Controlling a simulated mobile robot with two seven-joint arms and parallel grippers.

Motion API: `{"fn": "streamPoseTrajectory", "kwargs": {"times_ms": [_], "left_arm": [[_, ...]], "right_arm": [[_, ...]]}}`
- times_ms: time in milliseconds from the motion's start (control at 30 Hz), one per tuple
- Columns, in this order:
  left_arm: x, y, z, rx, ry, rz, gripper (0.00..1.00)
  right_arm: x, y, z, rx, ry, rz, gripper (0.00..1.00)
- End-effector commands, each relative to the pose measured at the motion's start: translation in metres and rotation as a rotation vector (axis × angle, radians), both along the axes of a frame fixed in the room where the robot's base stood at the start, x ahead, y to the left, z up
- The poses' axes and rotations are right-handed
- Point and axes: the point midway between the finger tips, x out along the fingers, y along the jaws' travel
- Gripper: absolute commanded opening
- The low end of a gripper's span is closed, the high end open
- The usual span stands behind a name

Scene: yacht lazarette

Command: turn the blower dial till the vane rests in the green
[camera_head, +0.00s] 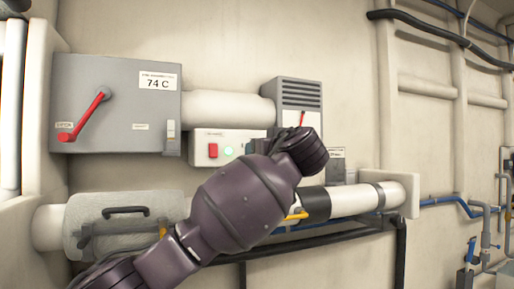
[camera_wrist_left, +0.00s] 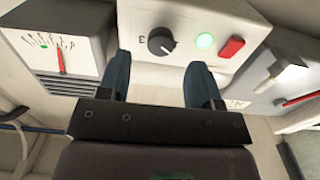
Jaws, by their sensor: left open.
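The blower dial (camera_wrist_left: 161,41) is a round black knob with a pale pointer mark, on a white control box (camera_head: 205,152). In the left wrist view it sits between and beyond the fingertips of my left gripper (camera_wrist_left: 160,66), which is open and empty; contact is not visible. My right gripper is not in view.
A lit green lamp (camera_wrist_left: 206,40) and a red switch (camera_wrist_left: 231,47) sit close beside the dial. A grey box (camera_head: 125,95) with a red lever (camera_head: 88,115) is at left. A pipe with a black band (camera_head: 316,204) runs below.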

Motion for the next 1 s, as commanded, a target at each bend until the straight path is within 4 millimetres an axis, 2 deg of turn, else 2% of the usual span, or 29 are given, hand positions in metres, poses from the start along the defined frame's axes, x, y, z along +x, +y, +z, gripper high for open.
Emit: {"fn": "streamPoseTrajectory", "kwargs": {"times_ms": [100, 300, 667, 767, 1000], "left_arm": [[0.017, 0.008, 0.002, 0.001, 0.001, 0.003, 0.59], [0.033, 0.014, 0.001, 0.000, 0.000, 0.001, 0.59], [0.037, 0.016, 0.000, 0.000, 0.000, -0.001, 0.59], [0.037, 0.016, 0.000, 0.000, 0.000, -0.001, 0.46], [0.037, 0.016, 0.000, 0.000, 0.000, 0.000, 0.10]], "right_arm": [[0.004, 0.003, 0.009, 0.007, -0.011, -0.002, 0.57], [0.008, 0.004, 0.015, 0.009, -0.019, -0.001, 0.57], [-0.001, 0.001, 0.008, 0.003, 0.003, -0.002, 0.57], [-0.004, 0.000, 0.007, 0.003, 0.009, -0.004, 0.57], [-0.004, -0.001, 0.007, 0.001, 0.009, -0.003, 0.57]]}}
